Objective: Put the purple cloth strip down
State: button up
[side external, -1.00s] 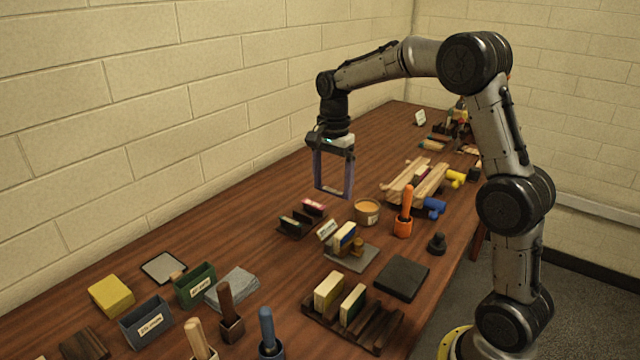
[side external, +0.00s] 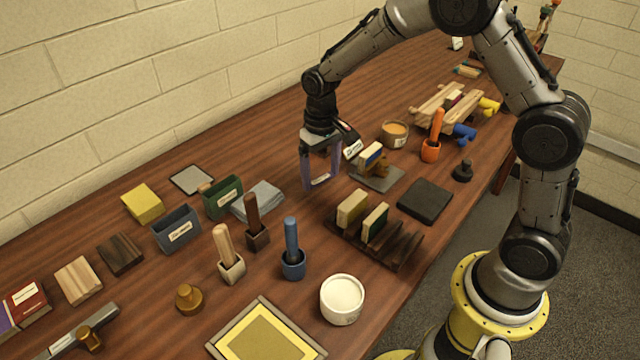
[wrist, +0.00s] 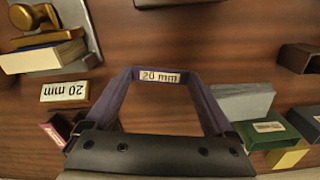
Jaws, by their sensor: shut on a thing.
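The purple cloth strip (side external: 307,171) hangs from my gripper (side external: 321,147) in a squared U shape, with a white label low on it. In the wrist view the strip (wrist: 207,106) runs down from both sides of my gripper (wrist: 160,131) and crosses at the far end, where its label reads "20 mm". My gripper is shut on the strip. The lower end hangs close over the wooden table (side external: 215,120); I cannot tell whether it touches.

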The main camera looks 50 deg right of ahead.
jog(key=shift+w+n, duration=0.35)
jog(key=shift+n, duration=0.65)
jog(key=shift+s+d+r, duration=0.1)
jog(key=shift+d+r, duration=0.05)
jog(key=shift+r, duration=0.05)
jog(key=s+d+r, duration=0.4)
jog(key=s+r, duration=0.2)
jog(key=s, duration=0.2)
jog(key=s+d+r, duration=0.3)
jog(key=s+r, duration=0.3)
jog(key=s, duration=0.3)
jog(key=s+a+r, duration=0.1)
jog(key=s+a, duration=0.1)
jog(key=s, duration=1.4)
send_over(426, 197)
jog(key=f, duration=0.9)
jog(key=shift+s+a+f, duration=0.1)
jog(key=shift+s+f, duration=0.1)
jog(key=shift+s, duration=0.05)
jog(key=shift+w+f, duration=0.2)
jog(key=shift+f, duration=1.6)
jog(key=shift+f, duration=0.6)
